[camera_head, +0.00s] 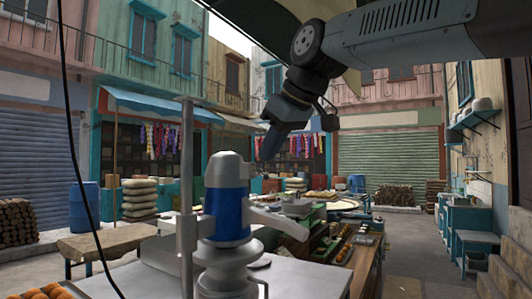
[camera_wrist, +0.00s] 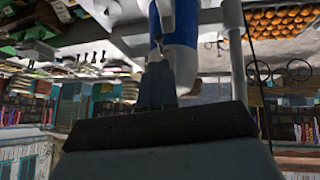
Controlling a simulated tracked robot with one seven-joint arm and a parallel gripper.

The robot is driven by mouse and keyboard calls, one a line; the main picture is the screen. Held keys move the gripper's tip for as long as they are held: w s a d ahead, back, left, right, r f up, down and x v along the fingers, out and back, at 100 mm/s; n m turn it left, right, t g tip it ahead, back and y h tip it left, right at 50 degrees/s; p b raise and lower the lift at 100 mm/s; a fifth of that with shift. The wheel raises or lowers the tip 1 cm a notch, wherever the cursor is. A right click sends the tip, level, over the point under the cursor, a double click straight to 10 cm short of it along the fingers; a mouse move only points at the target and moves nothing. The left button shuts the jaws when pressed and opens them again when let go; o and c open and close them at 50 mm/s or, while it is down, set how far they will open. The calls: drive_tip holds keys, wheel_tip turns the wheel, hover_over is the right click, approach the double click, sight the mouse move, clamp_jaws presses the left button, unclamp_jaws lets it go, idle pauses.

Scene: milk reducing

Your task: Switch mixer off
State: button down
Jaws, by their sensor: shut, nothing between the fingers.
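The mixer is a blue and grey motor unit (camera_head: 228,205) on a metal stand, upright in the middle of the head view. In the wrist view, which looks upside down, its blue body (camera_wrist: 178,22) and pale grey end are just beyond my fingers. My gripper (camera_head: 268,150) is shut and empty, pointing down, a little above and right of the motor's top in the head view. In the wrist view its fingers (camera_wrist: 158,68) are together and overlap the mixer in the picture; I cannot tell whether they touch it. I cannot make out a switch.
A vertical metal post (camera_head: 186,190) stands left of the motor. Oranges (camera_head: 45,292) sit at the lower left. A counter with trays of food (camera_head: 343,252) stands to the right. A black cable (camera_head: 78,150) hangs at the left. Open air surrounds my gripper on its right.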

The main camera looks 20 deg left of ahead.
drive_tip(key=shift+r, duration=0.1)
drive_tip(key=s+d+r, duration=0.6)
drive_tip(key=d+r, duration=0.1)
drive_tip(key=d, duration=0.2)
drive_tip(key=shift+s+r, duration=0.3)
drive_tip(key=shift+r, duration=0.05)
idle(0.3)
